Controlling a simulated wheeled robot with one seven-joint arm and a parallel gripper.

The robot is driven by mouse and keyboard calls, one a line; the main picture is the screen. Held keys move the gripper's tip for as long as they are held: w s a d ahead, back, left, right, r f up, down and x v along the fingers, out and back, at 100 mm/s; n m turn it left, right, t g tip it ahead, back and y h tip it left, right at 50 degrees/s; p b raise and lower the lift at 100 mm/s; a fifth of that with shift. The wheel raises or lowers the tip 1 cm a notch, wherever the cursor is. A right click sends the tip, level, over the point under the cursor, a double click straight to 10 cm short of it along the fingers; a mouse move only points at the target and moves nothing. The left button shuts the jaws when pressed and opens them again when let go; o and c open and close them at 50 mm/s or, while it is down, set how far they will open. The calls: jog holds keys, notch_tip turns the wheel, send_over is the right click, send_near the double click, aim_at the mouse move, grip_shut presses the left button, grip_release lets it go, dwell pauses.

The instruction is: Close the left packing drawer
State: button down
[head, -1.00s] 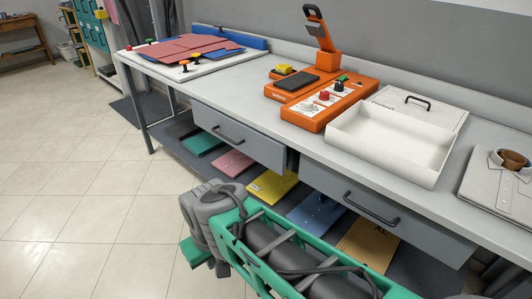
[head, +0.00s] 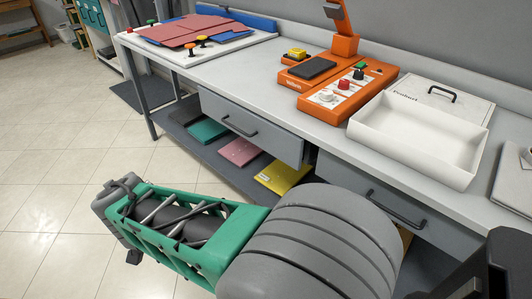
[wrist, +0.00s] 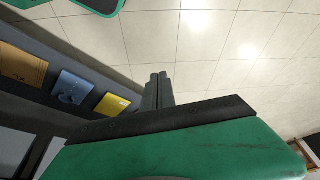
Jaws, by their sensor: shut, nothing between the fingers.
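The left packing drawer (head: 250,127) is a grey front with a dark bar handle (head: 239,127) under the grey table. Its right end stands a little forward of the table's front, so it looks partly open. The right drawer (head: 385,205) is beside it, partly hidden by my arm. In the wrist view my gripper (wrist: 158,90) shows as two dark fingers close together, shut and empty, with tiled floor behind them. It is in front of the table, apart from the drawer.
Folded yellow (head: 283,177), pink (head: 238,152) and teal (head: 207,131) garments lie on the shelf below. The tabletop holds an orange machine (head: 345,85), a white tray (head: 415,140) and a board with red sheets (head: 195,45). The floor at left is clear.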

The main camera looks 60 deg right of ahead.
jog(key=d+f+m+g+h, duration=0.15)
jog(key=d+m+h, duration=0.25)
jog(key=d+m, duration=0.85)
jog(key=m+g+h, duration=0.4)
jog(key=m+h, duration=0.4)
jog(key=m, duration=0.9)
send_near(286, 152)
jog(key=x, duration=0.5)
jog(key=shift+d, duration=0.1)
jog(key=shift+s+d, duration=0.15)
jog(key=shift+d, duration=0.45)
jog(key=shift+f, duration=0.1)
